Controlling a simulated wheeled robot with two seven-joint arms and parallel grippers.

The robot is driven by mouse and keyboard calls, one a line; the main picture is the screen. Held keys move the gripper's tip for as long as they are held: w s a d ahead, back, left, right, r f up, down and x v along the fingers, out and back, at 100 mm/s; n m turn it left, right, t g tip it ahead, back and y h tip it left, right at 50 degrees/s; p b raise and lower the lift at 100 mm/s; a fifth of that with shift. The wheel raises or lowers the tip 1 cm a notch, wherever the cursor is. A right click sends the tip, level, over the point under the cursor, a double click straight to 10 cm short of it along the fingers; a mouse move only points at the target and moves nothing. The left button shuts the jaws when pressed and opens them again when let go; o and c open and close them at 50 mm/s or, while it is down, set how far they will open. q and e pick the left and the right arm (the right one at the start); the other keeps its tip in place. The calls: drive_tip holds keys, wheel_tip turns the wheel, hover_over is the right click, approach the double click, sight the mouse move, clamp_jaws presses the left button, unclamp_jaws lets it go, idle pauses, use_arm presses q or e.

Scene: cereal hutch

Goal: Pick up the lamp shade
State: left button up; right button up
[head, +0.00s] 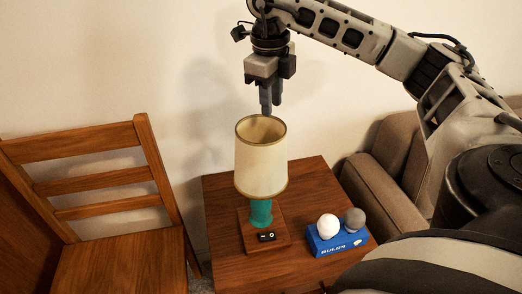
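The lamp shade (260,165) is cream with a dark rim at top and bottom. It sits upright on a teal lamp stem (261,213) with a square wooden base (281,237) on the small table. My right gripper (266,110) points down just above the shade's open top, near its back rim. Its fingers appear close together with nothing visible between them; whether they are fully shut, or touch the shade, cannot be told. My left gripper is out of view.
A blue box (325,247) on the wooden table (224,192) holds a white bulb (327,226) and a grey bulb (354,219). A black switch (266,237) is on the lamp base. A wooden chair (92,207) stands left, a brown sofa (372,192) right. The wall is behind.

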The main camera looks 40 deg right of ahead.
sight(272, 119)
drive_tip(key=f, duration=0.5)
drive_tip(key=shift+w+d+f, duration=0.1)
drive_tip(key=shift+d+f, duration=0.2)
drive_tip(key=shift+f, duration=0.05)
drive_tip(key=shift+c, duration=0.3)
clamp_jaws()
